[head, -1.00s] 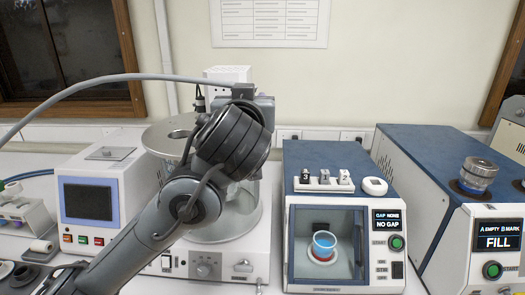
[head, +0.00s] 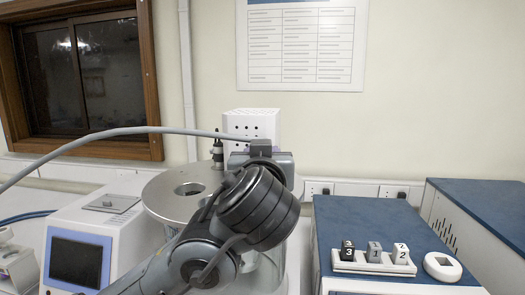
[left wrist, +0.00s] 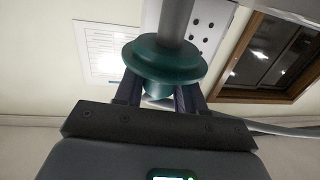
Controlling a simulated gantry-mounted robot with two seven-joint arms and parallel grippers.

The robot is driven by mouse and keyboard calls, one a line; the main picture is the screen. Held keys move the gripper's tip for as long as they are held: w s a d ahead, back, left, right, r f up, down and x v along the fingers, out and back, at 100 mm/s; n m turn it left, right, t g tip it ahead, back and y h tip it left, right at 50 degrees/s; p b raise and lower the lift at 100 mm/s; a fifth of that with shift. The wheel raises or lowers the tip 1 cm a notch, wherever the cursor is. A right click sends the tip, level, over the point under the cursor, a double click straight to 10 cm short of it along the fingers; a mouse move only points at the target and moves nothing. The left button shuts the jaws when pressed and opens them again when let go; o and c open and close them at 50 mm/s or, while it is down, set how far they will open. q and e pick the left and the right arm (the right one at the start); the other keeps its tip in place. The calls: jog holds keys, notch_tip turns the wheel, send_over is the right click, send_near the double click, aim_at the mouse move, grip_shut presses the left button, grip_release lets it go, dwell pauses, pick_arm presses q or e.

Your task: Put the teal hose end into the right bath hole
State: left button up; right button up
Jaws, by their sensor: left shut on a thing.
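The teal hose end (left wrist: 163,60) is a flanged teal fitting on a grey hose. It sits between the fingers of my left gripper (left wrist: 160,92) in the left wrist view, and the gripper is shut on it. In the head view my left arm's wrist hides the fingers and the hose end. The bath (head: 163,200) is a round vessel with a grey metal lid, just left of and partly behind my wrist. One open hole (head: 190,189) shows in its lid. The lid's right part, where a right hole would lie, is hidden by my arm. My right gripper is out of view.
A grey hose (head: 120,132) arcs in from the left to my wrist. A white perforated box (head: 252,123) and a black fitting (head: 217,150) stand behind the bath. A screened unit (head: 75,262) stands left. A blue-topped machine (head: 375,230) with numbered blocks stands right.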

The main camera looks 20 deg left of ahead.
pick_arm(q)
jog(key=shift+f+b, duration=0.75)
jog(key=shift+f, duration=1.25)
jog(key=shift+b, duration=0.5)
jog(key=shift+s, duration=0.1)
jog(key=shift+b, duration=0.5)
jog(key=shift+f+b, duration=0.55)
jog(key=shift+b, duration=0.05)
jog(key=o, duration=0.8)
